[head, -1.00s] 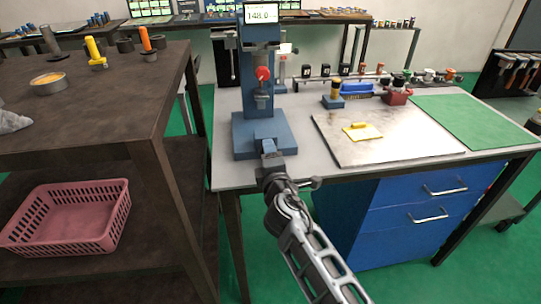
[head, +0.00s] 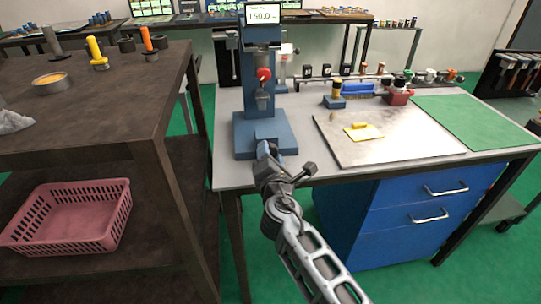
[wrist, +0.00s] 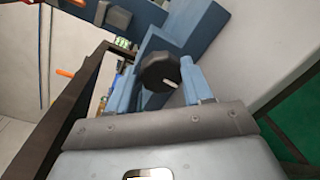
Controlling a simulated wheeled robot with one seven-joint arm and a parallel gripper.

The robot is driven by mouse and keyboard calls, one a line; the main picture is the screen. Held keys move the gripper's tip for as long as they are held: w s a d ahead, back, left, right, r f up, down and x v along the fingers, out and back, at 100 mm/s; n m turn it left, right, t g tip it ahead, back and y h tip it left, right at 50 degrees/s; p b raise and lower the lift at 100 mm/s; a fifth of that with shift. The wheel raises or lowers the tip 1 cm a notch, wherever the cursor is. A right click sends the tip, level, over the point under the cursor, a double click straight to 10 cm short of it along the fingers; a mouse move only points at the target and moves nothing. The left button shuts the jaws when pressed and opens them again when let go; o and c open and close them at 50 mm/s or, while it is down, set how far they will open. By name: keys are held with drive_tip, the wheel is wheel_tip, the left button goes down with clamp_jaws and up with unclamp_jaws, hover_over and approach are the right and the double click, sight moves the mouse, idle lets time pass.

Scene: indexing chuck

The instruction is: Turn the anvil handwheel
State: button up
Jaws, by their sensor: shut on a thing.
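The blue press-like device (head: 262,105) stands on the grey table, with a display (head: 263,15) on top that seems to read 150.0. The anvil handwheel (wrist: 158,71) is a dark round knob with a white mark, seen in the wrist view at the front of the blue frame. My gripper (head: 267,149) reaches the lower front of the device and is shut on the handwheel, one finger on each side of it in the wrist view. In the head view my gripper hides the handwheel.
A metal plate (head: 390,150) with a yellow block (head: 364,131) lies to the right, beside a green mat (head: 485,125). A brown bench (head: 100,110) with a pink basket (head: 70,215) stands close on the left. Small tools line the table's back.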

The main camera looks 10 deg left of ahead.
drive_tip(key=shift+f, duration=0.15)
drive_tip(key=o, duration=1)
drive_tip(key=shift+o, duration=0.2)
drive_tip(key=p+v, duration=0.1)
drive_tip(key=v, duration=0.6)
drive_tip(key=shift+s, duration=0.45)
